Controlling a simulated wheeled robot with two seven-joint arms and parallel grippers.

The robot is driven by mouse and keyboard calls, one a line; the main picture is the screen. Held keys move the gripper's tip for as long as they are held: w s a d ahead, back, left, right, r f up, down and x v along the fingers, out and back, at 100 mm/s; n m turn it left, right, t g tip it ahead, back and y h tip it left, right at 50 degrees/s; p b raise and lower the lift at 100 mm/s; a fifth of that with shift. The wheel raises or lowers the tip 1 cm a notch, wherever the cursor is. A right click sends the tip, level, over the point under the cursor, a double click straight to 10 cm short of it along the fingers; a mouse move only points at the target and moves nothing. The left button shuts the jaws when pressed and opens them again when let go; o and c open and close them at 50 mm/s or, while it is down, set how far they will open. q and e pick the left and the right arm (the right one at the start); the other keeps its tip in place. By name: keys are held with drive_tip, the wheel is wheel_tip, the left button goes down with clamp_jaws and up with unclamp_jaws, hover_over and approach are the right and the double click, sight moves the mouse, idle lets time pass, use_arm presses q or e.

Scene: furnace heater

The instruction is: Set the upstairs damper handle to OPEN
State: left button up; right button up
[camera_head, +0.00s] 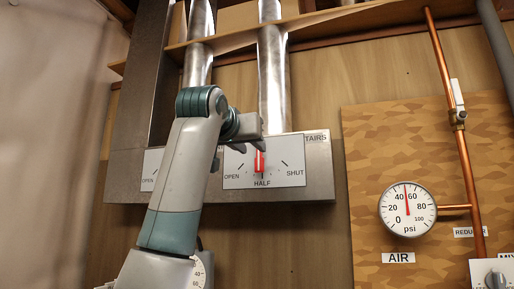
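The upstairs damper handle (259,161) is a small red lever on a white dial plate (290,174) marked OPEN on the left, HALF at the bottom and SHUT on the right. The lever points down at HALF. My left gripper (249,146) is at the top of this plate, just above the lever. Its dark fingertips look apart, one left of the lever and one close to its upper end. I cannot tell whether they touch it. The start of the word on the label above the plate is hidden behind my gripper. My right gripper is not in view.
My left arm covers most of a second dial plate (151,168) to the left. Metal ducts (273,75) rise behind a wooden shelf. An AIR gauge (407,209) and copper pipe (456,140) are on the right. The wall between plate and gauge is clear.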

sight(259, 153)
use_arm(q)
drive_tip(key=shift+p+x, duration=1)
drive_tip(key=shift+x, duration=1.8)
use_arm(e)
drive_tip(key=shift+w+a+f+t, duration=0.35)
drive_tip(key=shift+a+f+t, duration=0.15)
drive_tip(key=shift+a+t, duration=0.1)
use_arm(q)
clamp_jaws()
